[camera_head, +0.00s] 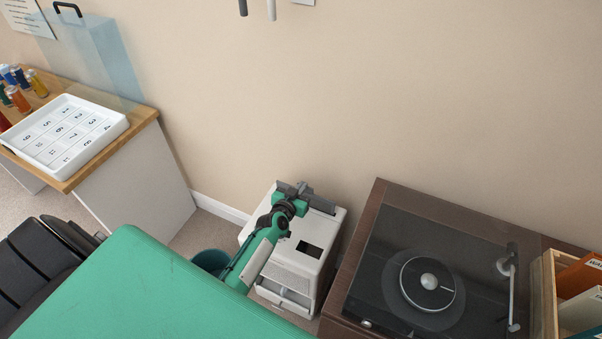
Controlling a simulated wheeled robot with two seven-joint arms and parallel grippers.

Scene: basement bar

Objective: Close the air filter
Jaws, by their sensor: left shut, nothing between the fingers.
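The air filter appears to be the white box-shaped unit (311,263) standing on the floor by the wall. Its top has a dark square opening, and a light grey slotted part shows low on its front. I cannot tell which part is its lid or door. My left gripper (306,193) is over the back of the unit's top, shut and empty. I cannot tell if it touches the unit. My left forearm crosses in front of the unit's left side and hides part of it. My right gripper is out of view.
A brown cabinet with a turntable (428,282) stands close on the right, with a wooden crate (549,290) beside it. A dark green bin (210,260) is left of the unit. A desk with a white numbered tray (112,133) and several cans is at the left.

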